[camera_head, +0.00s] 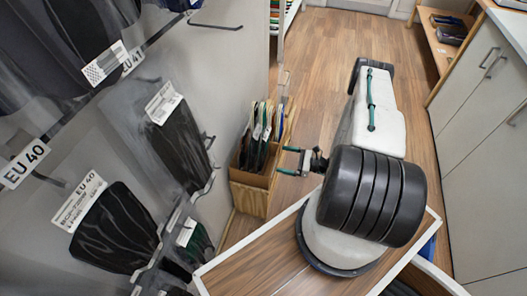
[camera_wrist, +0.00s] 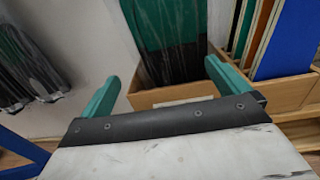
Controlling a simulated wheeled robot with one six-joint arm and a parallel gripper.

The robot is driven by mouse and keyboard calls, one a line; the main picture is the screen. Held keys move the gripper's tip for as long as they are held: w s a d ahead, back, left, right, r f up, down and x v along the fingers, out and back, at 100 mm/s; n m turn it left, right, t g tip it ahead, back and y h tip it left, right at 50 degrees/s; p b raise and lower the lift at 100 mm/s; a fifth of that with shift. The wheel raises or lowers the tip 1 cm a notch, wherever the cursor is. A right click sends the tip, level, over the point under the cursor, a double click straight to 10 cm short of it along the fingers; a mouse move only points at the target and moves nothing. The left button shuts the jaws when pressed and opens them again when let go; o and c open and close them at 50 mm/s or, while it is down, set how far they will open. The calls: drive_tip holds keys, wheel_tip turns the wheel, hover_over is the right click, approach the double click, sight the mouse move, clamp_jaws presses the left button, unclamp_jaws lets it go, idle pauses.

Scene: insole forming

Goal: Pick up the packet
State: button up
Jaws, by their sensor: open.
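My gripper (camera_head: 287,161) is open and empty, beside a wooden box on the floor side of the rack. In the wrist view its two green fingers (camera_wrist: 165,86) stand wide apart. A clear packet (camera_wrist: 168,28) with green and black contents shows beyond and between the fingers, upright in the box, not held. In the head view several packets (camera_head: 257,135) stand upright in that box. Other black packets, one labelled EU 40 (camera_head: 112,235), hang on the wall at left. I cannot tell which packet the task means.
The wooden box (camera_head: 246,198) has low walls; its rim (camera_wrist: 185,92) shows close to the fingers. Blue and orange-edged sheets (camera_wrist: 283,40) stand in its right part. Metal hooks (camera_head: 213,25) jut from the wall. Grey cabinets (camera_head: 485,160) line the right side. The wooden floor (camera_head: 325,50) is open behind.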

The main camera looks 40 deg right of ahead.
drive_tip(key=w+a, duration=0.3)
drive_tip(key=w, duration=0.4)
drive_tip(key=shift+w+a+t+h, duration=0.2)
drive_tip(key=shift+t+h, duration=0.1)
drive_tip(key=shift+t, duration=0.1)
drive_tip(key=c, duration=1.1)
